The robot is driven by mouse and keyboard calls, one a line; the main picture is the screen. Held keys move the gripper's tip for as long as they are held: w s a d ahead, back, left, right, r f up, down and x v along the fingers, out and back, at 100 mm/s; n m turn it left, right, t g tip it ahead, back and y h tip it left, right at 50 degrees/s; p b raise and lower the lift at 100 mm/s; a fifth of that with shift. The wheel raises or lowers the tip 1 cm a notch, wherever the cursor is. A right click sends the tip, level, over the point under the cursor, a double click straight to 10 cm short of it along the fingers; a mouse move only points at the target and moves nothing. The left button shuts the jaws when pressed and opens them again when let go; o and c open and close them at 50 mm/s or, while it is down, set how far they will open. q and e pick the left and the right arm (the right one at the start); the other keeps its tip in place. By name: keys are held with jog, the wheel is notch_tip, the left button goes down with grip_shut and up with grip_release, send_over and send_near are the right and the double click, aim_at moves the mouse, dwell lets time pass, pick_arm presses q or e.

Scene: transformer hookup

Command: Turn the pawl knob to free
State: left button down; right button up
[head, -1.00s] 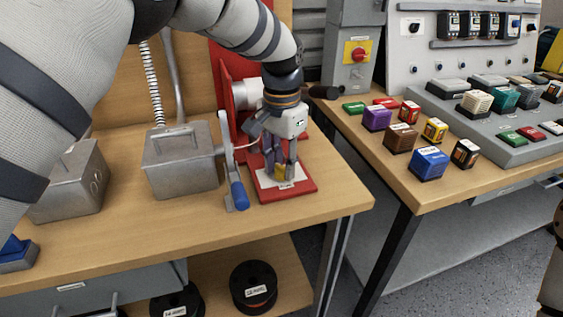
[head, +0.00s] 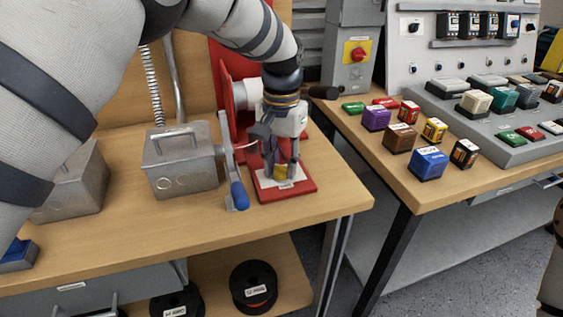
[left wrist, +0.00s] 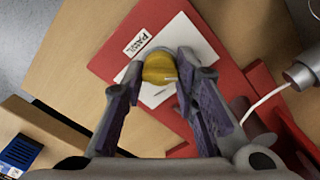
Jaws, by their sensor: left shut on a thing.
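The yellow pawl knob (head: 280,173) stands on a white plate on the red base (head: 302,188) of the winch-like device. My left gripper (head: 279,164) points down over it and is shut on it. In the left wrist view the knob (left wrist: 159,68) sits between the two fingertips (left wrist: 160,64), with a label reading PAWL (left wrist: 138,43) beside it. The fingers partly hide the knob in the head view. My right gripper is not in view.
A blue-handled crank (head: 238,193) stands just left of the red base. A grey metal box (head: 182,165) is further left. A thin pale cable (left wrist: 268,101) runs close beside my fingers. Coloured blocks (head: 428,163) stand on the bench to the right.

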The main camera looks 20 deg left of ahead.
aim_at(281, 166)
pick_arm(q)
jog(key=c, duration=1.3)
grip_release()
notch_tip(281, 166, up, 12)
